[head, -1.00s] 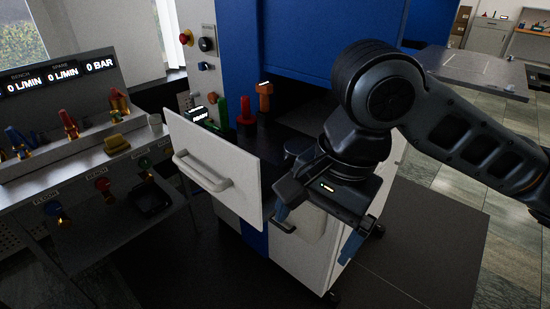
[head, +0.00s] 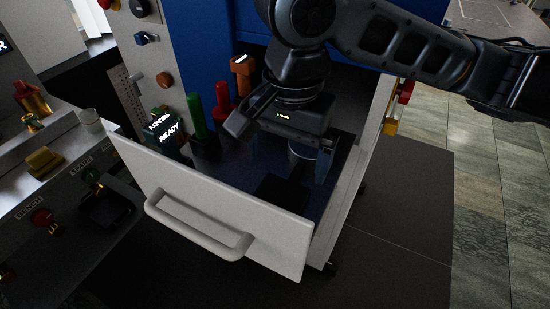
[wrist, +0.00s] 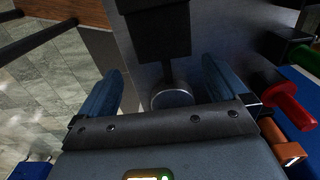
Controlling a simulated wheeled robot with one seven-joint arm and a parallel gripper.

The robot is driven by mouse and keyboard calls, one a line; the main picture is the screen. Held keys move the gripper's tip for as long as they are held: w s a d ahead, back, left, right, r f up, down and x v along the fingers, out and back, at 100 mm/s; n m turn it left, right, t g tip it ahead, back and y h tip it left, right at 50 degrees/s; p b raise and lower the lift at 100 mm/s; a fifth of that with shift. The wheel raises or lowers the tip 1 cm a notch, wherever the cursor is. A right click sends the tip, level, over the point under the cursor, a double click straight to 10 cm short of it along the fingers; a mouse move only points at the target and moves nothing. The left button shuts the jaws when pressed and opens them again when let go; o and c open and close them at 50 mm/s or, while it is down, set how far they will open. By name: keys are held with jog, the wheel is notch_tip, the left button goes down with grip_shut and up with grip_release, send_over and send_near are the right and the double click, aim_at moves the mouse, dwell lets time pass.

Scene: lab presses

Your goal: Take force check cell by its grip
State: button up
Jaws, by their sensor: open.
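A round silver-topped piece with a thin dark stem leading to a black block (wrist: 158,32) looks like the force check cell. In the wrist view its round silver part (wrist: 172,97) lies between my fingers, close to the palm. In the head view the silver part (head: 302,152) is partly hidden under my gripper, and a black flat block (head: 280,190) lies in front on the drawer floor. My gripper (wrist: 163,75) is open, its blue fingers either side of the stem with gaps. Whether it touches anything cannot be told.
The white drawer front (head: 210,205) with its bar handle stands pulled out. Green (head: 196,115), red (head: 222,100) and orange (head: 243,70) upright handles stand left of my gripper. A small box reading READY (head: 167,132) sits beside them. A bench stands left; open floor lies right.

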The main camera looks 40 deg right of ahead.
aim_at(285, 187)
jog(key=shift+w+f, duration=0.1)
jog(key=shift+f, duration=0.25)
jog(key=shift+w+a+f, duration=0.1)
jog(key=shift+f, duration=3.4)
jog(key=shift+c, duration=0.5)
jog(key=c, duration=0.8)
jog(key=shift+o, duration=0.2)
